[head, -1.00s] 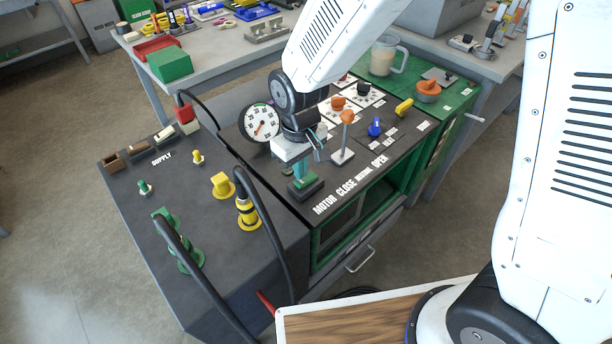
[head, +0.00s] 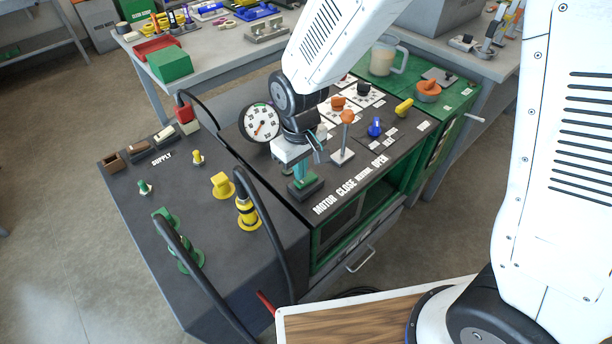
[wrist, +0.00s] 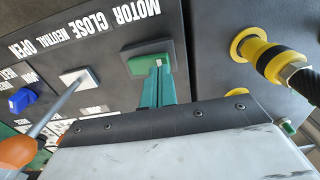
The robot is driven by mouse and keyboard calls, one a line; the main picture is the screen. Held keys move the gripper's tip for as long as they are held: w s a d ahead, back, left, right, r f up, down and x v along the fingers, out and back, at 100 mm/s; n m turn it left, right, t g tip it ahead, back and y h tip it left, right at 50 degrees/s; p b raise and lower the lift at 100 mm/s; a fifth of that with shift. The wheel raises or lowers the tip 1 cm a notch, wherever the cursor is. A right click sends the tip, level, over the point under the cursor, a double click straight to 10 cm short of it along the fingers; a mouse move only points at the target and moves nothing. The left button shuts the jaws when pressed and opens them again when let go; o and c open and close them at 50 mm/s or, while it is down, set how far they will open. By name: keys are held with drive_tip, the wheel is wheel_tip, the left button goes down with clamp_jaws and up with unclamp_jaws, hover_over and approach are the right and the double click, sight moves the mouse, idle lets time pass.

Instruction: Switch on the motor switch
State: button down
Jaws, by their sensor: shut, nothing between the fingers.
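The motor switch (head: 306,187) is a dark base with a green rocker on the cart's black panel, just above the word MOTOR. In the wrist view the switch (wrist: 137,66) shows its green face. My gripper (head: 299,180) points down onto the switch, its teal fingers closed together. In the wrist view the fingertips (wrist: 158,64) reach the right part of the green rocker and seem to touch it. The fingers hide part of the rocker, so I cannot tell which way it is tipped.
An orange-knobbed lever (head: 347,117) stands right of my gripper, with a blue knob (head: 375,127) beyond it. A round gauge (head: 260,122) is close on the left. Yellow fittings with a black hose (head: 270,215) stand front left.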

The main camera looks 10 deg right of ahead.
drive_tip(key=shift+f, duration=0.8)
idle(0.4)
drive_tip(key=shift+r, duration=3.55)
drive_tip(key=s+d+r+m, duration=0.3)
drive_tip(key=s+d+r, duration=0.5)
drive_tip(key=s+d, duration=0.1)
drive_tip(key=s+d+r+m+t, duration=0.1)
drive_tip(key=s+d+r+m, duration=0.2)
drive_tip(key=s+d+r, duration=0.5)
drive_tip(key=s+d, duration=0.2)
drive_tip(key=d, duration=0.2)
drive_tip(key=shift+s+r+m, duration=0.15)
drive_tip(key=shift+s+m, duration=0.1)
drive_tip(key=shift+m, duration=0.15)
